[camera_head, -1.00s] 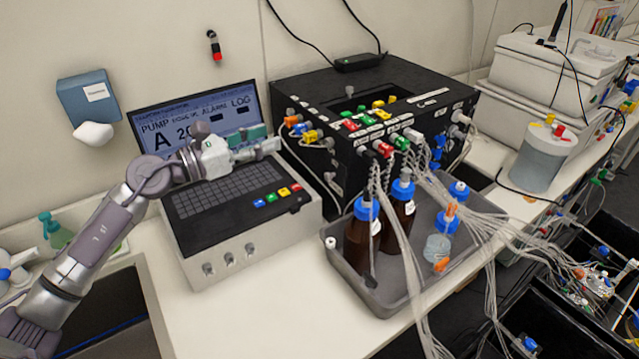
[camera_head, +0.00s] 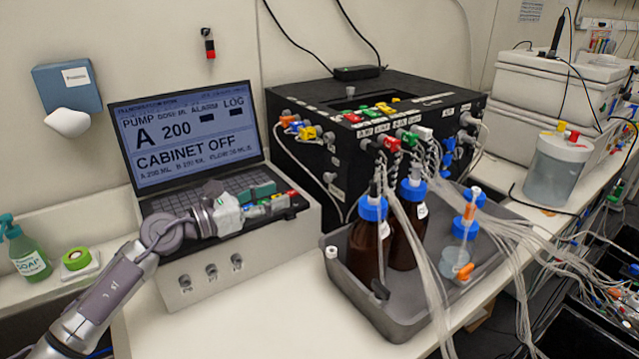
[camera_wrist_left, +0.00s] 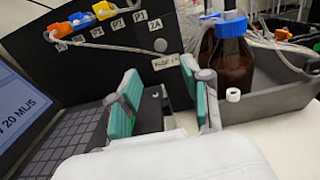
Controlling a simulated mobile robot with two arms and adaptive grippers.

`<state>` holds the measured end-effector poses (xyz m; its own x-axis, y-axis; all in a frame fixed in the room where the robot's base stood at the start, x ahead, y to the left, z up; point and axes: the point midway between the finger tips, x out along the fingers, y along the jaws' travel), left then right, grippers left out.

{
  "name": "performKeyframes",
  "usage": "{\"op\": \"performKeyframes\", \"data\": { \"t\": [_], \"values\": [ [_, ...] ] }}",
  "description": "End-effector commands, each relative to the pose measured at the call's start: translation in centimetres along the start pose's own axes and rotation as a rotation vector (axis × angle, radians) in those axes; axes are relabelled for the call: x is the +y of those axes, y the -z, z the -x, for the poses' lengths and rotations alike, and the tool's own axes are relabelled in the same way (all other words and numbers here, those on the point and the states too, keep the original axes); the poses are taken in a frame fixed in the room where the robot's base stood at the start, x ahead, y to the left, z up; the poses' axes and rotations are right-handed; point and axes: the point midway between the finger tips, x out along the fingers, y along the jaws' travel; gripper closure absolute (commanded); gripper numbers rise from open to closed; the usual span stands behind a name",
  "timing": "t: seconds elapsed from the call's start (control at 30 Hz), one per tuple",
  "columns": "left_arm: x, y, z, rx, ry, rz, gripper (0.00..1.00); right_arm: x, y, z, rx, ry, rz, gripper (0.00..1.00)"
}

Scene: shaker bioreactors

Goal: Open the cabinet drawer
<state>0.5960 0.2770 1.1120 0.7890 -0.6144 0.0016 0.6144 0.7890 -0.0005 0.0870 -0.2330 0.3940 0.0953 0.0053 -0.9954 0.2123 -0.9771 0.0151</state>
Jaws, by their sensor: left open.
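No drawer is clearly visible in either view. A large black box with labels and coloured connectors (camera_head: 335,165) stands on the bench; I cannot tell whether it is the cabinet. A console with a keyboard (camera_head: 225,262) stands left of it, and its screen (camera_head: 190,130) reads "CABINET OFF". My left gripper (camera_head: 262,203) is open and empty over the console's front right part, hiding some coloured keys. In the left wrist view its teal-padded fingers (camera_wrist_left: 165,108) are apart, with the black box (camera_wrist_left: 110,50) beyond them. My right gripper is not in view.
A grey tray (camera_head: 425,305) with brown bottles (camera_head: 370,245) and many clear tubes stands right of the console. A soap bottle (camera_head: 28,255) and green tape roll (camera_head: 76,259) are at left. A clear container (camera_head: 556,170) stands at right. Bare white bench shows before the console.

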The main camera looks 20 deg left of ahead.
Motion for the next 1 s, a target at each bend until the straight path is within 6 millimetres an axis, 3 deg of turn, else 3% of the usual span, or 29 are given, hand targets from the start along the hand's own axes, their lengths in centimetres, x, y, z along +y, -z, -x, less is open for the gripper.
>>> {"op": "performKeyframes", "data": {
  "t": [0.03,0.3,0.5,0.7,1.0],
  "values": [
    [-0.1,-0.7,-1.1,-0.004,0.001,0.001,0.52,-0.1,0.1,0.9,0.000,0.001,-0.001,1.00],
    [-0.1,-0.6,-7.0,-0.003,0.002,0.002,0.52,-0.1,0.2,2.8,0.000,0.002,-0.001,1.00],
    [-0.1,-0.3,-10.2,-0.001,0.001,0.002,0.52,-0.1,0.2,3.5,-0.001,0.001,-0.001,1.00],
    [-0.1,-0.1,-11.5,0.001,0.001,-0.002,0.52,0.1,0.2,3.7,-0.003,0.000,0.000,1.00],
    [0.0,-0.1,-11.7,0.001,0.001,-0.002,0.53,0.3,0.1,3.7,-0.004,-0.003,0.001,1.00]
  ]
}}
